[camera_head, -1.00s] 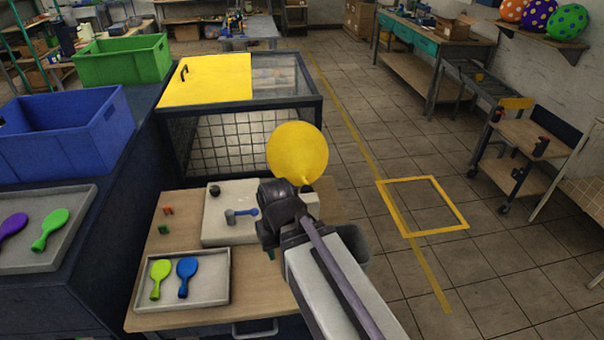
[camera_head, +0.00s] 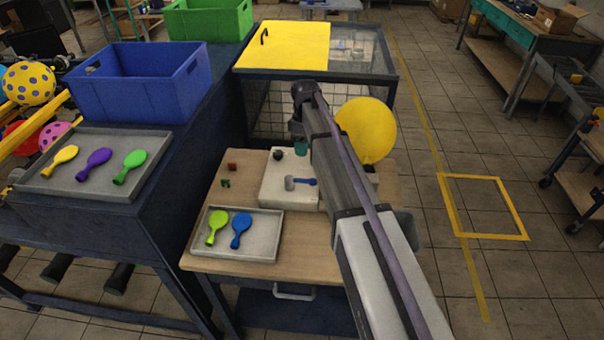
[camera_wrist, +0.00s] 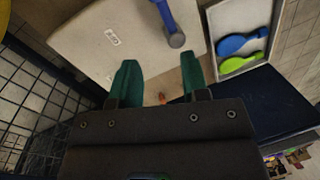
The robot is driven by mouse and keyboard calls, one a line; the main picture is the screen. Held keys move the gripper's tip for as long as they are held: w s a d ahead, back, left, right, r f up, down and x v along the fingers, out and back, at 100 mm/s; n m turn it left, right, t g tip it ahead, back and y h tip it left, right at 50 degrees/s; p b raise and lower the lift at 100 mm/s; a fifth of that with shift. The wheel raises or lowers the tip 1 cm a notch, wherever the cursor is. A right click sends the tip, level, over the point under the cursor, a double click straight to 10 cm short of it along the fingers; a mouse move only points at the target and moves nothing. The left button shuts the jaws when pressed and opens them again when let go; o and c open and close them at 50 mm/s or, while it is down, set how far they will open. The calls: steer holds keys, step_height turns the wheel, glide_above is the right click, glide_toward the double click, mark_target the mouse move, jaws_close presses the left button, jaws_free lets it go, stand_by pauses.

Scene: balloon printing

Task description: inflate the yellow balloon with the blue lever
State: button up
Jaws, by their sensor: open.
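The yellow balloon (camera_head: 366,130) is large, round and inflated, at the right side of the white machine plate (camera_head: 278,195), partly behind my arm. The blue lever (camera_head: 305,181) lies on that plate, with its grey hub at its left end; it also shows at the top of the wrist view (camera_wrist: 164,14). My gripper (camera_head: 301,149) is beyond the lever in the head view, apart from it. In the wrist view my gripper's green fingers (camera_wrist: 160,78) are spread with nothing between them.
A grey tray (camera_head: 262,257) with a lime and a blue flat balloon sits at the table's front left. A cage (camera_head: 384,88) with a yellow lid stands behind. A blue crate (camera_head: 135,85) and a tray (camera_head: 45,190) of balloons are left. Floor on the right is open.

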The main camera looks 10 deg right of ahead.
steer(key=s+f+n+b, duration=0.1)
steer(key=f+b, duration=0.2)
steer(key=f+n+b, duration=0.1)
steer(key=f+b, duration=0.3)
steer(key=s+f+b, duration=0.1)
steer(key=f+b, duration=0.2)
steer(key=b, duration=0.1)
steer(key=shift+s+a+f+n, duration=0.3)
steer(key=shift+s+f+n, duration=0.05)
steer(key=shift+n, duration=0.05)
steer(key=shift+r, duration=0.15)
jaws_close()
